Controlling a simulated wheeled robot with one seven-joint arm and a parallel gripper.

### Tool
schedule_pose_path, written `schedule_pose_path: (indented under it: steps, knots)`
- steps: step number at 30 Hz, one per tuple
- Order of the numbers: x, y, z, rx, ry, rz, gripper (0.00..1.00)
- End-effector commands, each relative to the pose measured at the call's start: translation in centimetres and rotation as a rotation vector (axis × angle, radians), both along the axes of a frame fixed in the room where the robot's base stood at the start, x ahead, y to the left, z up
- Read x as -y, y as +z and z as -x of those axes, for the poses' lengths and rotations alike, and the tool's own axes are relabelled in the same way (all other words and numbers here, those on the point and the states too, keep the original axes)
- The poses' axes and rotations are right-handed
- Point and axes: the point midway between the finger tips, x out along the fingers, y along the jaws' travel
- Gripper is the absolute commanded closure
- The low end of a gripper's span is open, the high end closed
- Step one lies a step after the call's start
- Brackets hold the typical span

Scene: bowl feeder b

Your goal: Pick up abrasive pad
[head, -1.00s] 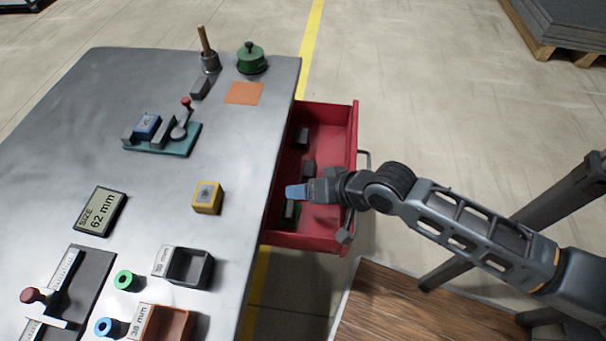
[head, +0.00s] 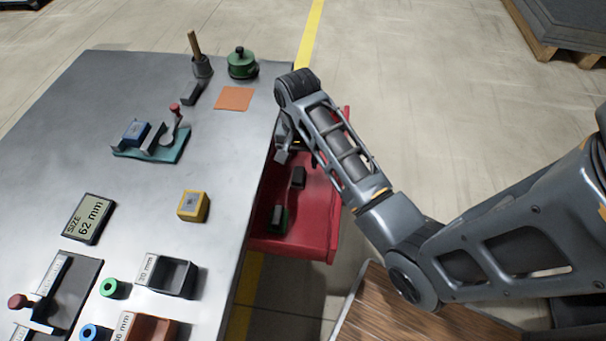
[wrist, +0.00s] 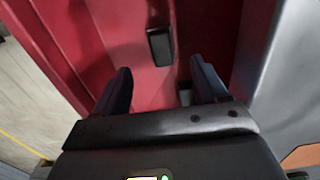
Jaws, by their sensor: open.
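No object is plainly marked as the abrasive pad. The open red drawer (head: 298,240) holds small dark blocks: one in the middle (head: 298,177) and one nearer the front with green at its base (head: 277,217). My gripper (wrist: 160,66) is open and empty over the drawer. In the wrist view a dark block (wrist: 160,46) lies on the red drawer floor just beyond the gap between the fingertips, apart from them. In the head view my arm mostly hides the gripper and the drawer's far end. A flat orange square (head: 234,98) lies on the table.
The metal table (head: 140,215) borders the drawer on the left. It bears a green lidded pot (head: 242,63), a teal fixture (head: 150,150), a yellow block (head: 193,206), a size display (head: 90,218) and a dark bin (head: 172,276). Open floor lies beyond the drawer.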

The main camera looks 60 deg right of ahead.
Motion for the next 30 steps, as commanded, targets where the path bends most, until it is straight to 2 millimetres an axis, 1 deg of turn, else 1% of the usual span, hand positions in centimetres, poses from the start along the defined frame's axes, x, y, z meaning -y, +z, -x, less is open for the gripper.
schedule_pose_path:
  steps: [10,15,18,21,27,30]
  knots:
    - [-0.1,-3.5,-0.1,-0.004,0.0,-0.001,0.28]
    - [0.0,-6.1,-0.2,-0.003,0.001,-0.001,0.28]
    - [-0.1,-7.1,-0.3,-0.001,0.001,-0.001,0.28]
    - [0.0,-7.5,-0.3,0.0,0.001,0.0,0.28]
    - [0.0,-7.5,-0.2,0.0,0.001,0.001,0.28]
    - [0.0,-7.5,-0.2,0.0,0.001,0.001,0.37]
